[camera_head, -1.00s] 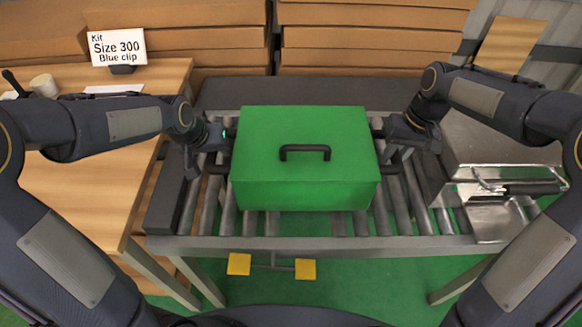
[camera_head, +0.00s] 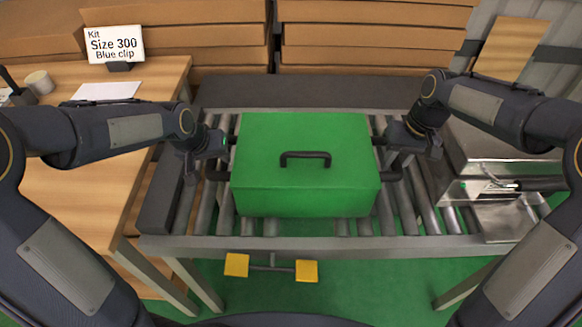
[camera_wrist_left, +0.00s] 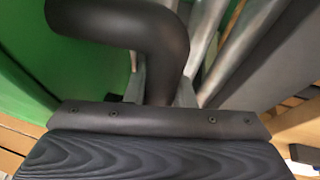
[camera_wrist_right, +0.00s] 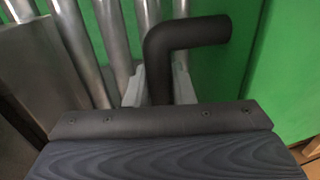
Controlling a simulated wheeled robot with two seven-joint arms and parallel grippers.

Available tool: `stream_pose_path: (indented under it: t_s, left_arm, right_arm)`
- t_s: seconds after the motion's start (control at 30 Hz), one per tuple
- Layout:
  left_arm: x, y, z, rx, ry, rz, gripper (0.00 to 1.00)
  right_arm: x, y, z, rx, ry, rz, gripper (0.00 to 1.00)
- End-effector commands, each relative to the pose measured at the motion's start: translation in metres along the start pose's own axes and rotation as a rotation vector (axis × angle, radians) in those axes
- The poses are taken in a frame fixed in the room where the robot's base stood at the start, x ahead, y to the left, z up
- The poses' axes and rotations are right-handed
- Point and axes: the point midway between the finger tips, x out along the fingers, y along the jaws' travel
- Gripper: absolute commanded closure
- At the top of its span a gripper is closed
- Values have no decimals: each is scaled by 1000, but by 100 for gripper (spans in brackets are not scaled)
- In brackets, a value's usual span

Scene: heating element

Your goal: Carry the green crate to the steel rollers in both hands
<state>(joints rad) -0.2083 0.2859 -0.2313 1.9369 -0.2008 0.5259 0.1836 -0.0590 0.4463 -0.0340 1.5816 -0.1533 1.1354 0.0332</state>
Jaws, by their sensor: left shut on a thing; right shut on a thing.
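The green crate (camera_head: 300,195) is closed, with a black handle (camera_head: 305,158) on its lid. It is level, over the steel rollers (camera_head: 408,210) in the head view; I cannot tell whether its bottom touches them. My left gripper (camera_head: 222,150) is shut on the black bar handle at the crate's left side, seen in the left wrist view (camera_wrist_left: 150,40). My right gripper (camera_head: 388,146) is shut on the matching handle at the right side, seen in the right wrist view (camera_wrist_right: 185,35). The fingertips are partly hidden behind the handles.
A steel device with a hinged tray (camera_head: 500,160) stands on the rollers at the right. A wooden table (camera_head: 70,190) with a "Size 300 Blue clip" sign (camera_head: 115,45) is at the left. Stacked cardboard boxes (camera_head: 375,40) fill the back. Yellow pedals (camera_head: 306,270) are below.

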Motion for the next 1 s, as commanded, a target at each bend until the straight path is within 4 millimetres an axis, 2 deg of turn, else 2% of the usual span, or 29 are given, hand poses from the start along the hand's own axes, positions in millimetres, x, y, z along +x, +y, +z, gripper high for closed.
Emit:
stream_pose_path:
  t_s: [0.13, 0.17, 0.33, 0.67, 0.77, 1.0]
  left_arm:
    - [11, -3, 3, 0, 4, 0, 100]
    - [11, -3, 4, -1, 0, -1, 76]
    - [9, -2, 4, 0, 0, -1, 56]
    - [5, -2, 3, 0, 2, 0, 56]
    - [-7, -2, 2, 0, 4, 1, 56]
    - [-57, -2, 2, 0, 7, 2, 56]
  right_arm:
    - [11, 3, -1, 0, 3, 0, 100]
    - [12, 3, 0, 1, 1, 1, 77]
    - [9, 2, 0, 1, 0, 1, 56]
    - [9, 2, 0, 0, 0, 0, 56]
    - [9, 2, 0, 0, 0, 0, 56]
    - [9, 2, 0, 0, 0, 0, 56]
